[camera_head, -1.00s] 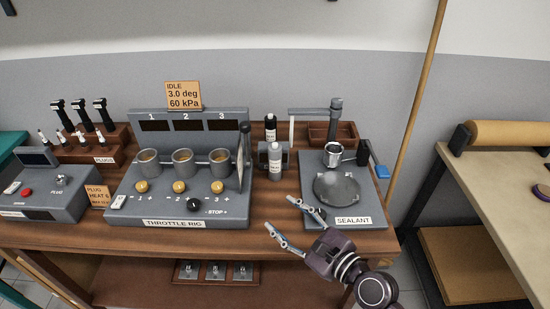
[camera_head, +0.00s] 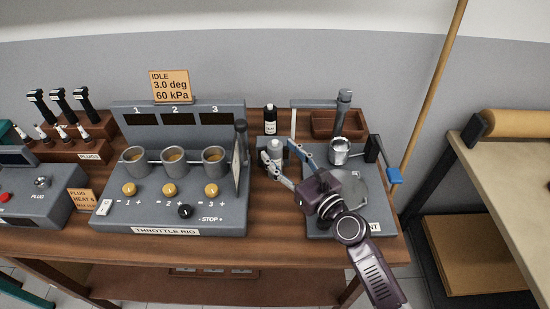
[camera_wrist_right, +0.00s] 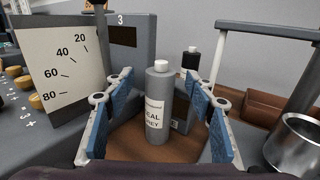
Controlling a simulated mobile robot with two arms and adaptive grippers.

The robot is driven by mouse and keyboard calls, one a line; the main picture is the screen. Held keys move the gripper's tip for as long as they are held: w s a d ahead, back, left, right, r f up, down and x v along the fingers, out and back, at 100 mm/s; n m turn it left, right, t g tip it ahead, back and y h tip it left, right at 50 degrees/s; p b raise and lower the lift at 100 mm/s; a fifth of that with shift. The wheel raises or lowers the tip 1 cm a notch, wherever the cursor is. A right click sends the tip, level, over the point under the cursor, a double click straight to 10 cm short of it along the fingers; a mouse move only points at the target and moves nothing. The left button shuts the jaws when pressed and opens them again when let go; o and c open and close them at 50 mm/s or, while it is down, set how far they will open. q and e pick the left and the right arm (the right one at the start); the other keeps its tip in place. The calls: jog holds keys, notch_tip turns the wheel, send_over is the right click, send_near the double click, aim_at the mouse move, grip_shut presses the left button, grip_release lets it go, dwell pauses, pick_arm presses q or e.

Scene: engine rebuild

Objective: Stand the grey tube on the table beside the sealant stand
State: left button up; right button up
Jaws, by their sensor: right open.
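The grey tube (camera_head: 274,147), with a white cap and a "SEAL GREY" label, stands upright on the brown table, left of the sealant stand (camera_head: 318,222). It also shows in the middle of the right wrist view (camera_wrist_right: 158,105). My right gripper (camera_head: 281,153) is open. Its two blue-padded fingers are either side of the tube, with a visible gap on each side in the wrist view (camera_wrist_right: 159,112). In the head view my gripper and wrist cover part of the tube and of the stand. My left gripper is not in view.
A black tube (camera_head: 270,118) with a white label stands behind the grey one. A small dark grey block is close behind the grey tube. The throttle rig (camera_head: 177,215) is to the left, with an upright dial plate. A metal cup (camera_head: 340,151) is on the stand's far side.

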jog(key=x, duration=0.3)
jog(key=shift+w, duration=0.15)
grip_shut()
dwell(0.3)
